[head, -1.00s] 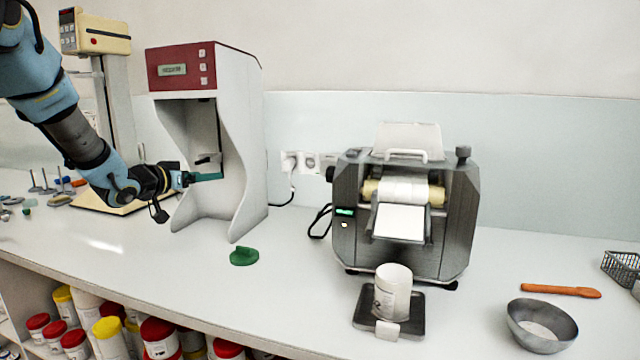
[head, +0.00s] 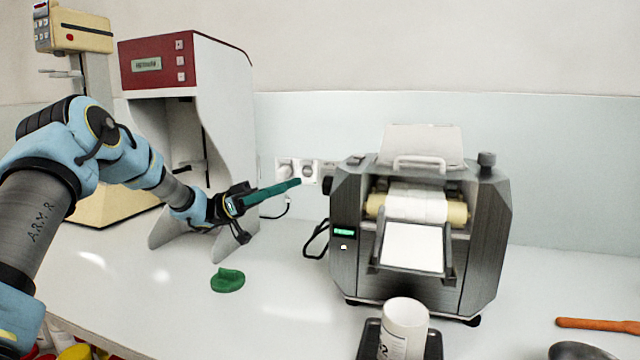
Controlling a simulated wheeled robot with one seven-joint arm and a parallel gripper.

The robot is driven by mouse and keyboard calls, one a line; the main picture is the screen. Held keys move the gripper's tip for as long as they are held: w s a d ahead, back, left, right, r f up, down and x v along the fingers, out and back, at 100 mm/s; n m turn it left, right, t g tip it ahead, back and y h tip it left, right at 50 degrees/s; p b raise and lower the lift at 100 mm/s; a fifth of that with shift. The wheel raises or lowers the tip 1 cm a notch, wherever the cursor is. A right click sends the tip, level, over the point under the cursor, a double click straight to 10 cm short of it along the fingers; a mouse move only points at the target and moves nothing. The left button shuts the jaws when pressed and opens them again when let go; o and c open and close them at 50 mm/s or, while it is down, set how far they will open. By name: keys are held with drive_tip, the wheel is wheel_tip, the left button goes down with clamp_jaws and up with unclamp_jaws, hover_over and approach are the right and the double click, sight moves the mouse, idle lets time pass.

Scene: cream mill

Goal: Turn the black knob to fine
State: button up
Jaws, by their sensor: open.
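The grey three-roller mill (head: 345,235) stands on the bench, right of centre. A small black knob (head: 326,186) sticks out from its left side, near the top. A dark grey knob (head: 486,160) stands on its top right corner. No coarse or fine marking is readable at either knob. My gripper (head: 296,184) has teal fingers and points right toward the left-side knob. It is open and empty, left of the mill, and appears apart from it. The fingers overlap in this view, so the gap between them is hidden.
A white mixer cabinet with a red panel (head: 158,64) stands behind my gripper. A green lid-like piece (head: 227,281) lies on the bench. A white jar (head: 404,330) stands on a black tray (head: 433,346) before the mill. A cable (head: 318,240) hangs left of it.

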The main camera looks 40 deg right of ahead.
drive_tip(key=s+d+p, duration=0.3)
drive_tip(key=s+d, duration=0.1)
drive_tip(key=s, duration=0.3)
drive_tip(key=shift+d+r, duration=0.2)
drive_tip(key=shift+d, duration=0.15)
drive_tip(key=shift+c, duration=0.4)
drive_tip(key=shift+w, duration=0.1)
clamp_jaws()
